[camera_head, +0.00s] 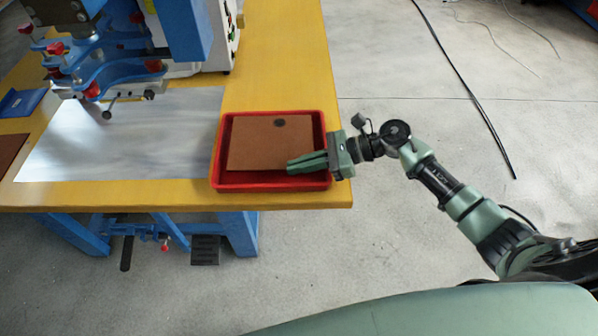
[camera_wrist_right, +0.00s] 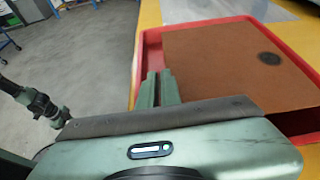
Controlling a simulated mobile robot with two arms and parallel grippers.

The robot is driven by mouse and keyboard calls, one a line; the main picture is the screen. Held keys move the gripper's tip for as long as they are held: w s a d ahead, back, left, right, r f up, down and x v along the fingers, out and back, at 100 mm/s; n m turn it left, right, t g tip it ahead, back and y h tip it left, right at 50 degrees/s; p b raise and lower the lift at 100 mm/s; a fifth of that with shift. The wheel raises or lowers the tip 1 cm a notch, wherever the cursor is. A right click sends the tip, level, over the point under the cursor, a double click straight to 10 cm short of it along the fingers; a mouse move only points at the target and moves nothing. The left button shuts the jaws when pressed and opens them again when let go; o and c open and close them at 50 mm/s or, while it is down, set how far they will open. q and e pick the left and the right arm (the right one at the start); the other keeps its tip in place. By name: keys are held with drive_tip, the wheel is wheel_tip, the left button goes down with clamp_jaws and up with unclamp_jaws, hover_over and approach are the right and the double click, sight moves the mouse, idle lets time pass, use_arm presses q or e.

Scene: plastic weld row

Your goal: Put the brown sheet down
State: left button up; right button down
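The brown sheet (camera_head: 262,145) is a thin flat plate with a dark round mark (camera_head: 279,123) near its far right corner. It lies over the inside of the red tray (camera_head: 214,170), roughly level, at the table's front right corner. My right gripper (camera_head: 292,165) reaches in from the right at the sheet's near right corner. Its fingers are close together on the sheet's edge. The wrist view shows the sheet (camera_wrist_right: 225,70) running right from the fingers (camera_wrist_right: 158,78). I cannot tell whether its underside touches the tray floor. My left gripper is out of view.
The yellow table (camera_head: 285,60) carries a blue machine (camera_head: 183,28) at the back left. A shiny metal plate (camera_head: 150,150) lies left of the tray. Another brown piece (camera_head: 10,150) is at the far left. Open floor lies right, with a black cable (camera_head: 470,95).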

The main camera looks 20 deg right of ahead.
sight(299, 175)
wheel_tip(299, 175, down, 3)
drive_tip(key=shift+f, duration=0.2)
drive_tip(key=shift+f, duration=0.1)
drive_tip(key=c, duration=2)
unclamp_jaws()
drive_tip(key=shift+c, duration=0.2)
drive_tip(key=shift+o, duration=0.6)
